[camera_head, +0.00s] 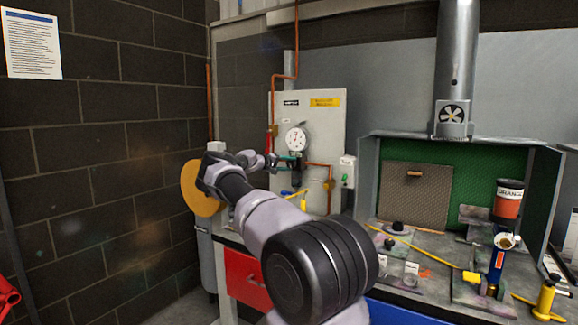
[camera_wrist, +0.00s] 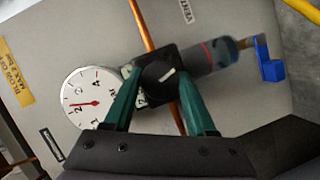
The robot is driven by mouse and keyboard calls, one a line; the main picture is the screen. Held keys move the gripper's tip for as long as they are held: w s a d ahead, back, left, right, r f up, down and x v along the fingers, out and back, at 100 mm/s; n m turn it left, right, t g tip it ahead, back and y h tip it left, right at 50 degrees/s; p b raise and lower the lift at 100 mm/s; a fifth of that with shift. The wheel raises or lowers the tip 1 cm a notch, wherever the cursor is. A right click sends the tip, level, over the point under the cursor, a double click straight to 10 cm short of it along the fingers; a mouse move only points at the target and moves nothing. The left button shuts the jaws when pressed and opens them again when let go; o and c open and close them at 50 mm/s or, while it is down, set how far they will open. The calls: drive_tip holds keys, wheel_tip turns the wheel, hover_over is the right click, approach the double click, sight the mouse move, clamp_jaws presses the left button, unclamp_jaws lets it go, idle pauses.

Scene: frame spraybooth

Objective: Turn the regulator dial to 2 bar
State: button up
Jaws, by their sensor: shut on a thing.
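The regulator dial (camera_wrist: 158,76) is a black knob with a white pointer mark, in the middle of the wrist view. My gripper (camera_wrist: 160,80) has its green fingers on either side of the dial and is shut on it. The round white pressure gauge (camera_wrist: 92,97) is left of the dial; its red needle lies close to the 2. In the head view the gauge (camera_head: 296,138) is on the pale panel (camera_head: 330,120), and my gripper (camera_head: 281,162) is just below it. The dial is hard to make out there.
A copper pipe (camera_wrist: 139,22) passes behind the regulator. A blue-handled valve (camera_wrist: 270,68) is to its right. The spray booth bench at right holds an orange-labelled cup (camera_head: 508,203) and several tools.

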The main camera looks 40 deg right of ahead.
drive_tip(key=shift+f+n+h, duration=0.1)
drive_tip(key=shift+n+h, duration=0.3)
drive_tip(key=shift+n, duration=0.4)
drive_tip(key=shift+a, duration=0.1)
drive_tip(key=o, duration=1.4)
drive_tip(key=a, duration=0.7)
drive_tip(key=a+r, duration=0.1)
drive_tip(key=a, duration=0.2)
drive_tip(key=shift+a, duration=0.35)
drive_tip(key=shift+s+r, duration=0.1)
